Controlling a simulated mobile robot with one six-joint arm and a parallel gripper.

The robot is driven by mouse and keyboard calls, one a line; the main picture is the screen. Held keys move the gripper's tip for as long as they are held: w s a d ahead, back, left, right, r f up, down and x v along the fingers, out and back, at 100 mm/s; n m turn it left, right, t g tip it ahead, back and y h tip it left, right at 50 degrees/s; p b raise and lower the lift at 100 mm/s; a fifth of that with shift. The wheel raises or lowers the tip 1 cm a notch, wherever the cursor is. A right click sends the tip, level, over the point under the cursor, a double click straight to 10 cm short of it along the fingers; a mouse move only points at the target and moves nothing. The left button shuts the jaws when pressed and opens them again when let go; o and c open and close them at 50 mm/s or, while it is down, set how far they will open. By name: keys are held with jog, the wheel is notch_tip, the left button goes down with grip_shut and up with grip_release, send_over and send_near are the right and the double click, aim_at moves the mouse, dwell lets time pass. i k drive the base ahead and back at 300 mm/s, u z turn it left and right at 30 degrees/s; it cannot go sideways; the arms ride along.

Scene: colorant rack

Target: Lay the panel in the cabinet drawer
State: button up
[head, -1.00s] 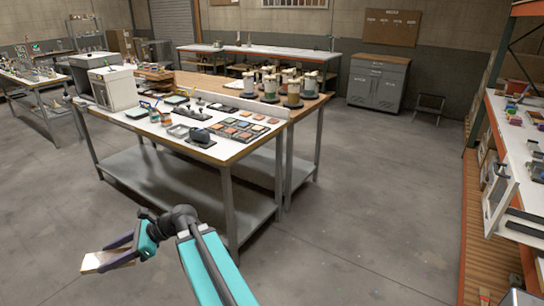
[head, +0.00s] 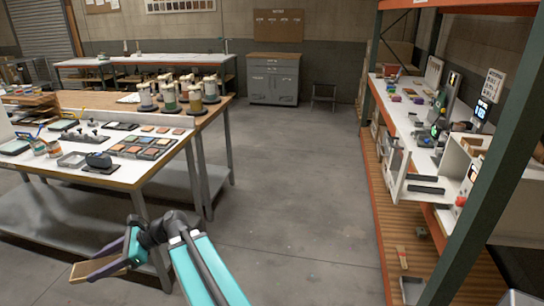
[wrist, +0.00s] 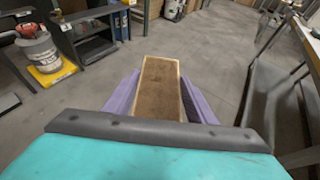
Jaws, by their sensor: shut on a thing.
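My gripper (head: 104,266) is at the lower left of the head view, its purple fingers shut on the panel (head: 84,269). The panel is a flat brown board with pale edges. In the wrist view the panel (wrist: 158,92) sticks out lengthwise between the two fingers, clear of any surface. The grey cabinet (head: 273,80) stands against the far wall, well away from my gripper. It has drawers in its upper part and doors below. All its drawers look shut, and their insides are hidden.
A white-topped workbench (head: 122,177) with swatches and tools stands at left, close to my arm. A wooden-topped bench (head: 216,104) with pots adjoins it. An orange-edged rack (head: 372,95) lines the right side. The grey floor (head: 290,165) between them is clear up to the cabinet.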

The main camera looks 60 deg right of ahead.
aim_at(424, 181)
jog(key=z, duration=0.2)
jog(key=k, duration=0.2)
jog(key=z, duration=1.4)
jog(key=k, duration=0.65)
jog(key=u, duration=0.3)
jog(key=i, duration=1.6)
jog(key=z, duration=0.2)
